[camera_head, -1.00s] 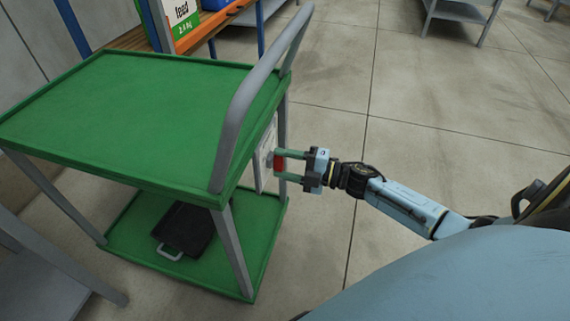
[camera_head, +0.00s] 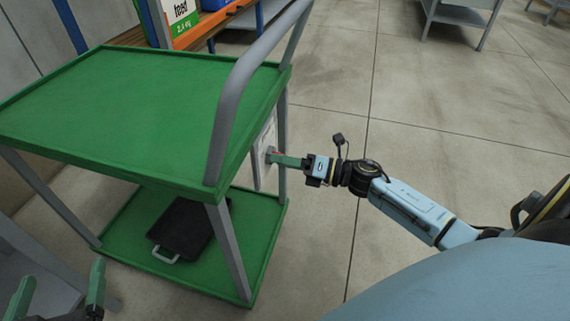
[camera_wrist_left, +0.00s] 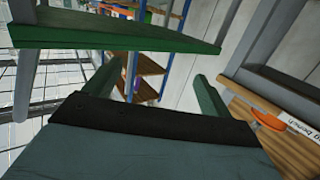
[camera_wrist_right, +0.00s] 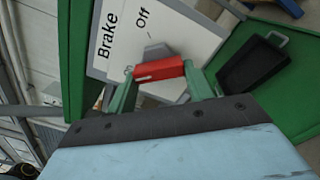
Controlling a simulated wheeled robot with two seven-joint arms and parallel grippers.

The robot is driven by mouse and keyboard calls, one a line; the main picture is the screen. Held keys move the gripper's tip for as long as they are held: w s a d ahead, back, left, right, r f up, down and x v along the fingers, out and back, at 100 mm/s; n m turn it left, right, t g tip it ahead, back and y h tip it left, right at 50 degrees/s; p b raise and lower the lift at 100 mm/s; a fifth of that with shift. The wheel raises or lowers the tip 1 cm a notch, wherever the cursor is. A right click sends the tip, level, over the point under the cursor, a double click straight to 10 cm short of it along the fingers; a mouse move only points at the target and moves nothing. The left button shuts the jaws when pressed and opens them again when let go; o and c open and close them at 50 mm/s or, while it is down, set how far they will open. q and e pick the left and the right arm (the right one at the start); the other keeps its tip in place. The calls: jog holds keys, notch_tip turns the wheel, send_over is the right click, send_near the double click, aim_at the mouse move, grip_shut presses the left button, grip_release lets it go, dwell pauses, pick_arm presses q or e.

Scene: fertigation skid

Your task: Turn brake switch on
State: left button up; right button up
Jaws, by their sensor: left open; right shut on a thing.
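The brake switch has a red handle (camera_wrist_right: 158,68) on a grey base (camera_wrist_right: 156,50). It sits on a white panel (camera_wrist_right: 182,33) lettered "Brake" and "Off"; another label is mostly hidden behind the handle. In the head view the panel (camera_head: 264,143) is on the cart's end, below the push bar. My right gripper (camera_wrist_right: 160,72) is shut on the red handle, one finger at each end. In the head view my right gripper (camera_head: 273,158) points left at the panel and its fingers overlap. My left gripper (camera_head: 58,284) is open and empty at the lower left, apart from the panel.
The green cart (camera_head: 150,106) has a grey push bar (camera_head: 237,105) above the switch. A black case (camera_head: 184,230) lies on its lower shelf. A grey table or bench (camera_head: 38,270) stands at lower left. The floor (camera_head: 440,120) on the right is open.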

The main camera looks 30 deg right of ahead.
pick_arm(q)
jog(key=shift+d+r+t+h+b, duration=0.2)
jog(key=shift+r+t, duration=0.4)
jog(key=shift+r, duration=0.3)
jog(key=shift+d+r+t+h+b, duration=0.1)
jog(key=shift+d+r+t, duration=0.05)
jog(key=shift+r+t, duration=0.6)
pick_arm(e)
jog(key=shift+n, duration=0.7)
pick_arm(q)
jog(key=shift+r, duration=0.1)
pick_arm(e)
jog(key=o, duration=1)
jog(key=shift+c, duration=0.2)
jog(key=shift+d, duration=0.1)
pick_arm(q)
jog(key=s+a+f+g+y+p, duration=0.2)
jog(key=s+a+f+g, duration=0.1)
jog(key=f+g, duration=0.4)
notch_tip(320, 180, down, 4)
jog(key=shift+r+g+y+p, duration=0.25)
jog(key=shift+g+y+p, duration=0.05)
jog(key=shift+g+p, duration=0.05)
pick_arm(e)
jog(key=v, duration=1.3)
jog(key=shift+s, duration=0.2)
